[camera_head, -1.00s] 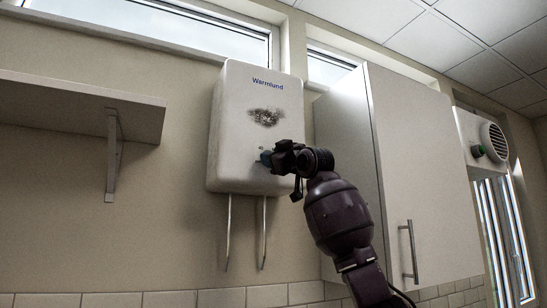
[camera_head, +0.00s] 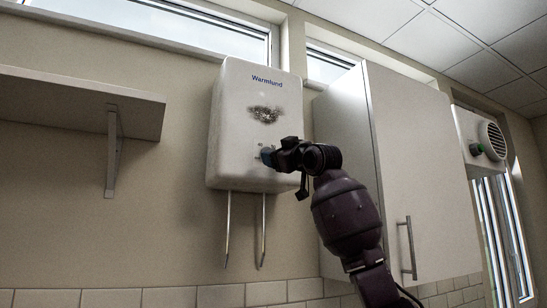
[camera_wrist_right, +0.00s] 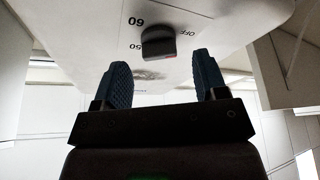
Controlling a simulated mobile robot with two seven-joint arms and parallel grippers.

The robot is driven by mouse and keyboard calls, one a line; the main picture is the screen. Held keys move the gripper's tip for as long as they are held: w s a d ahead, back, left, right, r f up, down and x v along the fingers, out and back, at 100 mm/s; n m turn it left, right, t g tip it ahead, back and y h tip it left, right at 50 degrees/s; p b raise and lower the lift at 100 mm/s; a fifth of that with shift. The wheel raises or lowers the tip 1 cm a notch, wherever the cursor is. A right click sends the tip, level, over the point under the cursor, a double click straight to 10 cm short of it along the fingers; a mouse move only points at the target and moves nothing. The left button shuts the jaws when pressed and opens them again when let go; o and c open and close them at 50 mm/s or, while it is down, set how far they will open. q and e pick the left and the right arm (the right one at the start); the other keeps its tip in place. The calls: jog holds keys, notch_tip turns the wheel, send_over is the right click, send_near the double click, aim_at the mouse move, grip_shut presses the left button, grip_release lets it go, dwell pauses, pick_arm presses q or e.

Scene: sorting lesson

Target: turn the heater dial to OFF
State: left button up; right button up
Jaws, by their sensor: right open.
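The white heater (camera_head: 235,125) hangs on the wall in the head view, with a "Warmlund" label and a dark smudge on its front. My right gripper (camera_head: 267,156) is at the heater's lower front. Its blue fingers are apart and empty in the wrist view (camera_wrist_right: 160,62), with the dial just beyond their tips. My left gripper is out of view.
A tall white cabinet (camera_head: 425,170) stands right of the heater, close behind my right arm. A shelf (camera_head: 70,100) is on the wall at left. Two pipes (camera_head: 228,230) hang below the heater.

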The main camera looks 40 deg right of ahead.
pick_arm(q)
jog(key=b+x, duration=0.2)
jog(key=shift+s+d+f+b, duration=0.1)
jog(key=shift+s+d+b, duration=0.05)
jog(key=shift+b, duration=0.15)
pick_arm(e)
jog(key=v, duration=0.8)
jog(key=shift+s, duration=0.1)
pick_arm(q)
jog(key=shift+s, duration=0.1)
pick_arm(e)
jog(key=shift+f, duration=0.15)
